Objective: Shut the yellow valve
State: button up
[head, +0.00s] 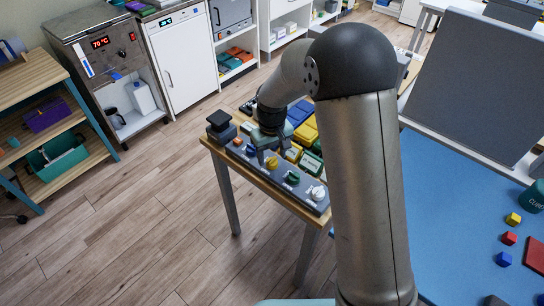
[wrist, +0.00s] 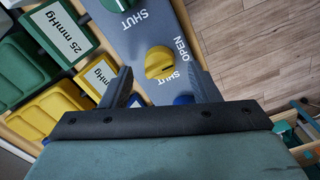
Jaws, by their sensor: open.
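The yellow valve (wrist: 160,62) is a round knob with a ridge across it, on a grey panel (wrist: 205,28) with OPEN and SHUT labels beside it. I cannot tell for certain which label its ridge points to. My gripper (wrist: 162,78) is open, with one finger on either side just below the knob in the wrist view; contact is not visible. In the head view my gripper (head: 265,146) is over the panel, close above the yellow valve (head: 271,162).
A blue valve (head: 250,150) is left of the yellow one; a green valve (head: 293,176) and a white valve (head: 317,193) are to its right. Yellow, green and blue boxes, such as a green box (wrist: 65,30) labelled 25 mmHg, stand behind the panel. Open floor (head: 165,215) lies in front.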

jog(key=shift+f, duration=1.05)
jog(key=c, duration=1)
jog(key=shift+o, duration=0.2)
